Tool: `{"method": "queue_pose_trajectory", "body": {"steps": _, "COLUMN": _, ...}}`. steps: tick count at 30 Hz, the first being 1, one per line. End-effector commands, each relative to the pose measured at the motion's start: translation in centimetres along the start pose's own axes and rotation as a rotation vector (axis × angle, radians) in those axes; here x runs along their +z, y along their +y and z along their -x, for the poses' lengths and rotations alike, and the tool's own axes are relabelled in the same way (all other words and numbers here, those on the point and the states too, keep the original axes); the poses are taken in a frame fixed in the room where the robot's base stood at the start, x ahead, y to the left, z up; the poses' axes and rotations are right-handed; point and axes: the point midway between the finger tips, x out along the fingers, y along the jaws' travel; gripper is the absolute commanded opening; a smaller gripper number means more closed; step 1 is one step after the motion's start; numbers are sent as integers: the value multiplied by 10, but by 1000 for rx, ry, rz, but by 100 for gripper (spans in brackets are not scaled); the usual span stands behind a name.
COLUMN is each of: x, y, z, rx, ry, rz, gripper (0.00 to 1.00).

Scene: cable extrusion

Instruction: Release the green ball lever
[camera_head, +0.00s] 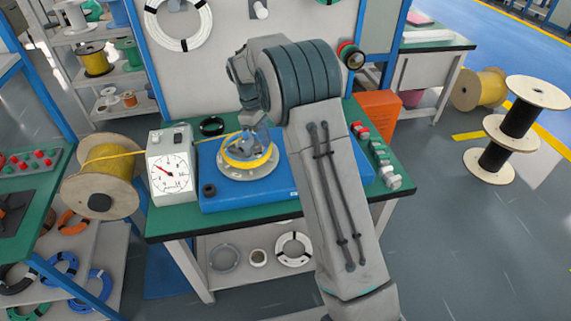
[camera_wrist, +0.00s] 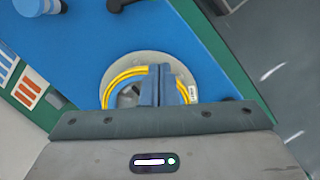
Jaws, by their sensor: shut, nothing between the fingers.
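I cannot make out a green ball lever in either view; my arm covers part of the bench. My gripper (camera_head: 250,140) is over the round grey reel plate (camera_head: 234,174) on the blue machine (camera_head: 220,200). In the wrist view its two fingers (camera_wrist: 167,72) are together with nothing between them, in front of the reel plate (camera_wrist: 118,65). A coil of yellow cable (camera_head: 240,164) lies on the plate, and it also shows around the fingers in the wrist view (camera_wrist: 108,88). I cannot tell whether the fingers touch the coil or plate.
A dial gauge box (camera_head: 170,168) stands left of the machine, with the yellow cable running past it from a large spool (camera_head: 100,186). Small coloured parts (camera_head: 376,150) and an orange box (camera_head: 379,108) are at the bench's right. A wall panel stands behind.

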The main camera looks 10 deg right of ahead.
Motion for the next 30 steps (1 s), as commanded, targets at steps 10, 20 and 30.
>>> {"method": "queue_pose_trajectory", "body": {"steps": 10, "x": 14, "y": 12, "z": -6, "rx": -8, "ry": -1, "rz": -32, "gripper": 0}}
{"method": "queue_pose_trajectory", "body": {"steps": 20, "x": 12, "y": 9, "z": -60, "rx": -9, "ry": -4, "rz": -26, "gripper": 0}}
{"method": "queue_pose_trajectory", "body": {"steps": 30, "x": 32, "y": 9, "z": -109, "rx": -7, "ry": -2, "rz": -28, "gripper": 0}}
